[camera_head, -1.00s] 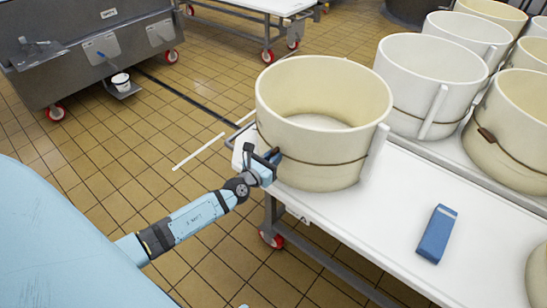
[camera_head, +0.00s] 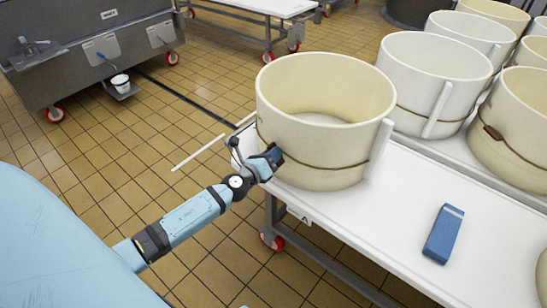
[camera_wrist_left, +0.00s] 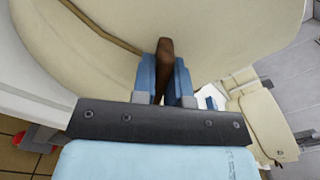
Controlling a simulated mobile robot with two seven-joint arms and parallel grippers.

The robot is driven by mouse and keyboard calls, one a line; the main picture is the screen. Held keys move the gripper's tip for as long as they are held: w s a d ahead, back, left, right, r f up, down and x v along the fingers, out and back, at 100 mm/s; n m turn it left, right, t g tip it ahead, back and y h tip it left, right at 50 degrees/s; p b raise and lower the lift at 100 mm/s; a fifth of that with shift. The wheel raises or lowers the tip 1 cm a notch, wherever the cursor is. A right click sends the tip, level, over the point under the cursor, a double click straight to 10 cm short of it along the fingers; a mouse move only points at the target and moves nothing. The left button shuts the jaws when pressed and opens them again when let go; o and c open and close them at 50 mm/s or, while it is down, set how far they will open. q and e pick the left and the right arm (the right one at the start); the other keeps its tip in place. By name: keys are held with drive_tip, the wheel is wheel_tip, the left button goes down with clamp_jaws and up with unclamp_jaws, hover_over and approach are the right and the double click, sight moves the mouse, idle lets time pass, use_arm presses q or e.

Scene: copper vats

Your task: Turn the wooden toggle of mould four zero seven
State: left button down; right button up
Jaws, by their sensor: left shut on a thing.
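A cream, open-topped mould (camera_head: 300,145) stands near the left end of the white table, with a thin brown cord round its lower half. My left gripper (camera_head: 276,156) is at the left side of its wall. In the left wrist view, the brown wooden toggle (camera_wrist_left: 165,58) stands between the two blue fingers of the left gripper (camera_wrist_left: 165,78), which are shut on it. The cord (camera_wrist_left: 105,28) runs along the mould wall up to the toggle. The gripper hides the toggle in the head view. I cannot read a number on the mould. My right gripper is not in view.
The white table (camera_head: 365,225) has free room in front of the mould. A blue block (camera_head: 443,234) lies there. Several more moulds, including a white one (camera_head: 432,75) and a cream one (camera_head: 515,120), stand close behind and to the right. Tiled floor lies left of the table.

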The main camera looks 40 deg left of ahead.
use_arm(q)
drive_tip(key=shift+f+n, duration=0.15)
drive_tip(key=shift+n, duration=1.35)
drive_tip(key=n, duration=0.2)
drive_tip(key=shift+a+n, duration=0.1)
drive_tip(key=shift+n, duration=1.8)
drive_tip(key=shift+f+n+p, duration=0.15)
drive_tip(key=shift+n+p, duration=0.4)
drive_tip(key=shift+n, duration=0.35)
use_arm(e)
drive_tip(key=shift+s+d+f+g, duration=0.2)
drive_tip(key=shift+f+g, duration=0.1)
use_arm(q)
drive_tip(key=shift+n, duration=0.3)
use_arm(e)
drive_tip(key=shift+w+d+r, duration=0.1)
